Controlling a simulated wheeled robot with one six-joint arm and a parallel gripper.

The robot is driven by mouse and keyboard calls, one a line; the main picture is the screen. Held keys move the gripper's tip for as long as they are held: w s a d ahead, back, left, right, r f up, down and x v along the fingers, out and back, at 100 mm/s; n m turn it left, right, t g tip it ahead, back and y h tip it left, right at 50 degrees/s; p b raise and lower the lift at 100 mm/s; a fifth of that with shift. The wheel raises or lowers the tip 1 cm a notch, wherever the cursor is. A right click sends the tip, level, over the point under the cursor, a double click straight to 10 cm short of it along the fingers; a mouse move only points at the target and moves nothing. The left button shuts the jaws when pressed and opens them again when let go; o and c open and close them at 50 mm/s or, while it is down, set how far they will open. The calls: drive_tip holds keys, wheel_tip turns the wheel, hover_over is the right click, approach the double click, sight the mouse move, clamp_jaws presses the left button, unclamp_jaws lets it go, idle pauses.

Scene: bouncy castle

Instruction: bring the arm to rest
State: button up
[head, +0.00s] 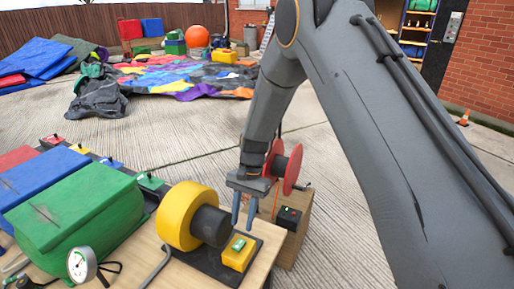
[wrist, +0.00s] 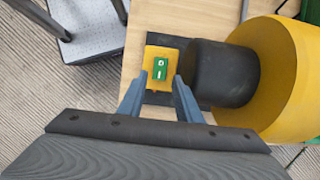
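My gripper (head: 243,214) hangs from my arm above the wooden bench, pointing down. In the wrist view its two blue-grey fingers (wrist: 160,95) are spread apart with nothing between them at their own height. Beyond the fingertips is a yellow switch box (wrist: 151,58) with a green rocker switch (wrist: 160,69). The same yellow box (head: 239,254) shows in the head view, on a dark plate below the fingers. The fingers look apart from the box, though the exact gap is hard to tell.
A yellow blower (head: 185,215) with a dark cylinder (head: 211,226) stands beside the box. A red reel (head: 286,168) is behind my gripper. The colourful deflated castle (head: 185,75) spreads across the open concrete.

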drive_tip(key=s+d+r+n+t, duration=0.1)
drive_tip(key=s+d+r, duration=0.4)
drive_tip(key=d, duration=0.4)
drive_tip(key=s+d+r+n+t+h, duration=0.1)
drive_tip(key=s+d+r+n+t, duration=0.1)
drive_tip(key=s+d+r, duration=0.3)
drive_tip(key=s+d+r+n+t, duration=0.1)
drive_tip(key=s+d+r, duration=0.3)
drive_tip(key=d, duration=0.9)
drive_tip(key=shift+s+d+r+n+t+h, duration=0.15)
drive_tip(key=shift+s+r+n+t+h, duration=0.2)
drive_tip(key=shift+r, duration=0.4)
